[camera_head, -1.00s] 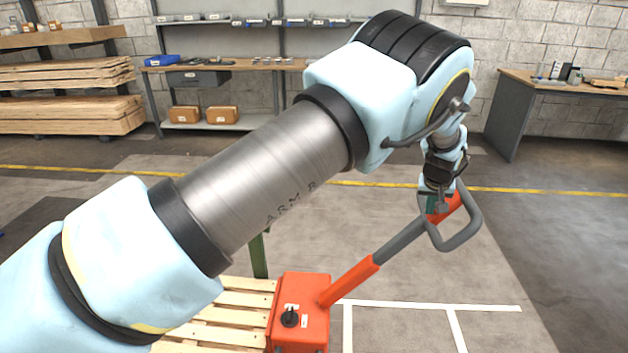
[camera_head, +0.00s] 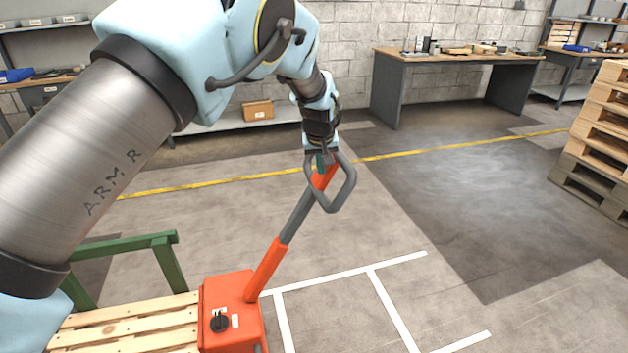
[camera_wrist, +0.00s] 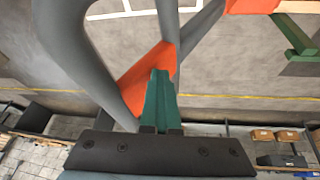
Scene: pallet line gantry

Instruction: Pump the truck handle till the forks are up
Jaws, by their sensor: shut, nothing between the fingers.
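The truck is an orange pump body (camera_head: 232,312) with a black knob, at the bottom of the head view. Its handle (camera_head: 296,213) slopes up to the right and ends in a grey loop (camera_head: 347,190). My gripper (camera_head: 320,163) is at the top of the handle, by the loop. In the wrist view its green fingers (camera_wrist: 161,98) are shut with nothing between them. They lie between the loop's grey sides (camera_wrist: 75,45), over the orange neck; I cannot tell whether they touch it. A wooden pallet (camera_head: 130,325) is beside the body. The forks are hidden.
A green frame (camera_head: 125,245) stands behind the pallet. White floor lines (camera_head: 345,270) mark clear floor right of the truck. A workbench (camera_head: 455,60) stands at the back wall, and stacked pallets (camera_head: 600,125) stand at the right edge.

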